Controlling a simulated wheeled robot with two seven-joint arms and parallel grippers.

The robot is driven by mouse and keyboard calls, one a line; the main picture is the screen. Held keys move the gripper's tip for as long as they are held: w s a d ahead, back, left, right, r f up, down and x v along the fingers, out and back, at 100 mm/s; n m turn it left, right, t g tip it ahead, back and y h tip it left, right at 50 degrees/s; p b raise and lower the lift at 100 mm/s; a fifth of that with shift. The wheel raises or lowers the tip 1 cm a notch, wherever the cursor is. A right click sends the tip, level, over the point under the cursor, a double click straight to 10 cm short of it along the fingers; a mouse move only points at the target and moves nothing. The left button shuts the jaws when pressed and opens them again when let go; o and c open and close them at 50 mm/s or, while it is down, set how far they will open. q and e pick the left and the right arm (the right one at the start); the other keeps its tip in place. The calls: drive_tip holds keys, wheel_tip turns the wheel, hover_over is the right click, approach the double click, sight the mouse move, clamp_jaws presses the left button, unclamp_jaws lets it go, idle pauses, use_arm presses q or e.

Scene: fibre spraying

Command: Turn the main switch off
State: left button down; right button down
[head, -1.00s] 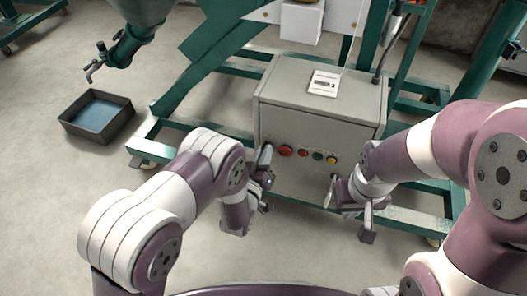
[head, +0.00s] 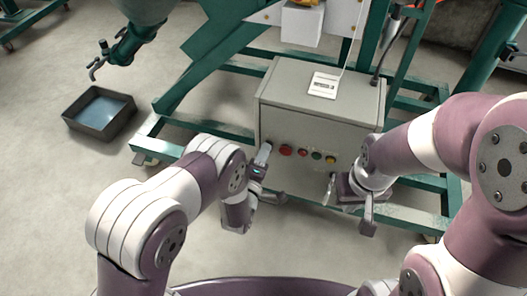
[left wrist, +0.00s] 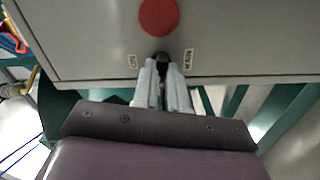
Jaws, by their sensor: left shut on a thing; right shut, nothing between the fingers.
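The grey control box (head: 295,120) stands on the green frame, with a row of coloured buttons on its front. My left gripper (head: 264,155) is at the panel's left end, beside the large red button (head: 286,150). In the left wrist view, my left gripper's fingers (left wrist: 163,68) are shut on a small black switch knob (left wrist: 162,56), mostly hidden between the tips. My right gripper (head: 331,184) is shut and empty, in front of the box's lower right part.
A small red button (head: 303,152), a green button (head: 317,155) and a yellow button (head: 331,160) sit right of the large red one. A dark tray (head: 99,112) lies on the floor at left. Green frame beams (head: 160,145) surround the box.

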use_arm(q)
drive_tip(key=shift+f+n, duration=0.1)
drive_tip(key=shift+n, duration=1.1)
drive_tip(key=c, duration=1.2)
unclamp_jaws()
drive_tip(key=shift+o, duration=0.2)
drive_tip(key=shift+s+p, duration=0.1)
drive_tip(key=shift+p, duration=0.25)
drive_tip(key=p+v, duration=0.4)
drive_tip(key=v, duration=0.8)
drive_tip(key=shift+s, duration=0.25)
drive_tip(key=shift+a, duration=0.15)
